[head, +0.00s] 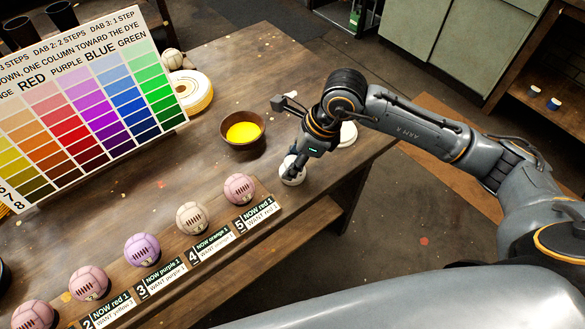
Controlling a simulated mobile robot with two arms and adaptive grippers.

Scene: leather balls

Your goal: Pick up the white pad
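A small round white pad (292,174) is near the table's front right edge, just right of the last ball. My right gripper (291,166) points down at it, with its fingertips at the pad's top. The fingers overlap the pad, and I cannot tell whether they are closed on it or whether it is lifted. A second round white thing (348,134) lies farther right on the table, partly hidden behind my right arm. My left gripper is not in view.
A brown bowl of yellow dye (242,131) stands left of my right gripper. Several leather balls, such as a pink one (239,188), sit on a labelled rack along the front. A colour chart (85,100) stands at left. A white and yellow roll (190,92) lies behind.

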